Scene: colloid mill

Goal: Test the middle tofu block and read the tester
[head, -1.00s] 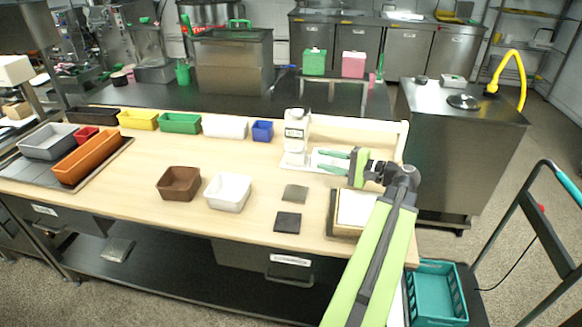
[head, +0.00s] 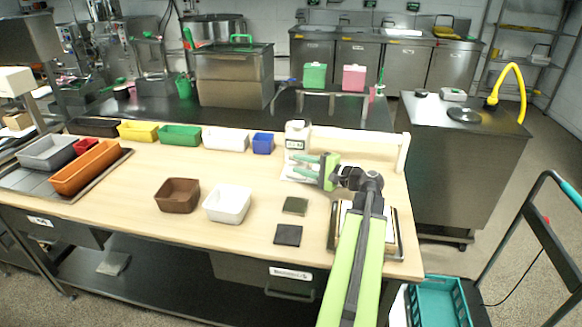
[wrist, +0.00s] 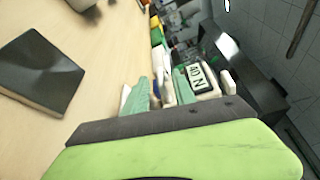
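The white tester (head: 297,137) stands upright toward the back of the wooden table, with a small display on its front. In the wrist view the display (wrist: 196,77) is turned sideways and seems to read 4.0 N, though it is small. My gripper (head: 306,167) is at the tester's base, its green fingers apart. In the wrist view the gripper (wrist: 161,92) has pale material showing between and beside the fingers. I cannot tell whether that is tofu or the tester's base. No tofu block can be made out clearly; the middle one may be hidden by my gripper.
Two dark square pads (head: 288,235) (head: 295,205) lie on the table in front. A brown bin (head: 177,196) and a white bin (head: 228,204) stand left of them. A tray (head: 399,240) at the right is partly behind my arm. Coloured bins line the back.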

